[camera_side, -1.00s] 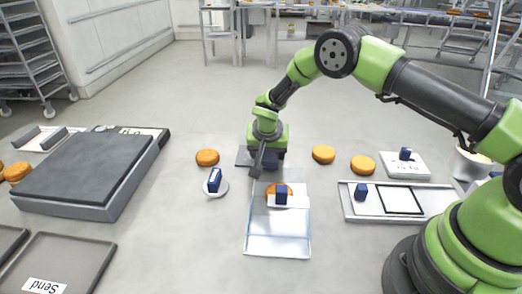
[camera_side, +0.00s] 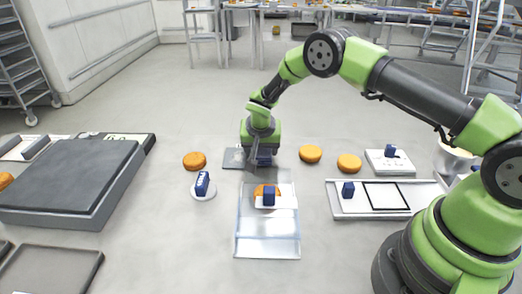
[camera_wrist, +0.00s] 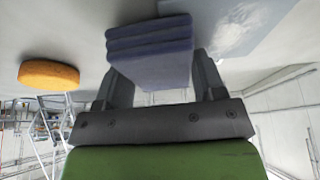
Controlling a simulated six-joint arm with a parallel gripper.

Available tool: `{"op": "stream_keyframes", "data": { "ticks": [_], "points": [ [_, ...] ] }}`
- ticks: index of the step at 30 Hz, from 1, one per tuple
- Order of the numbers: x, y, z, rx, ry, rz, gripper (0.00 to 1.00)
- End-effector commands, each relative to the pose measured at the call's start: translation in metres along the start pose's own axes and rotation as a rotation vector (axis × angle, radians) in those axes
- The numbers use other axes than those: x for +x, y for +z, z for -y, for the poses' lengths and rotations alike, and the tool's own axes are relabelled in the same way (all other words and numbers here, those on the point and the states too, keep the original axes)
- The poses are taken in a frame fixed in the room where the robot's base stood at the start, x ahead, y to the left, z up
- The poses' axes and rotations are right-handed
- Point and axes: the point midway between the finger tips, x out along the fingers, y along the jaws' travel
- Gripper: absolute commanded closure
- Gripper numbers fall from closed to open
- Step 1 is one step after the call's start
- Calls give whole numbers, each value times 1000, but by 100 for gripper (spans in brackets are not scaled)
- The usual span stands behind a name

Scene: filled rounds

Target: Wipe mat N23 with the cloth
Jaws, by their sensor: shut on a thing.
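A folded dark blue cloth (camera_wrist: 150,48) is between the two fingers of my gripper (camera_wrist: 160,72) in the wrist view. In the side view my gripper (camera_side: 258,161) points down, shut on the cloth, low over the right part of a small grey mat (camera_side: 233,158). The gripper and cloth hide much of this mat. I cannot read a label on it, nor tell whether the cloth touches it.
A clear tray (camera_side: 267,246) with a round and a blue-and-white stand is just in front. Orange rounds (camera_side: 194,161) (camera_side: 310,154) (camera_side: 349,163) lie on either side. A white saucer (camera_side: 203,193) is left, a framed white board (camera_side: 418,211) right, a dark slab (camera_side: 65,180) far left.

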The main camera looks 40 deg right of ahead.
Motion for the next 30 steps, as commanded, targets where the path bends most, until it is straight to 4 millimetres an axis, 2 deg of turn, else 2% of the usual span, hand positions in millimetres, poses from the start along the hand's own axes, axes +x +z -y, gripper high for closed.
{"op": "stream_keyframes", "data": {
  "ticks": [11,24,30],
  "points": [
    [1,-1,2,0,-1,0,56],
    [3,0,33,-2,-3,-2,56],
    [3,2,37,-3,-3,2,56]
  ]
}}
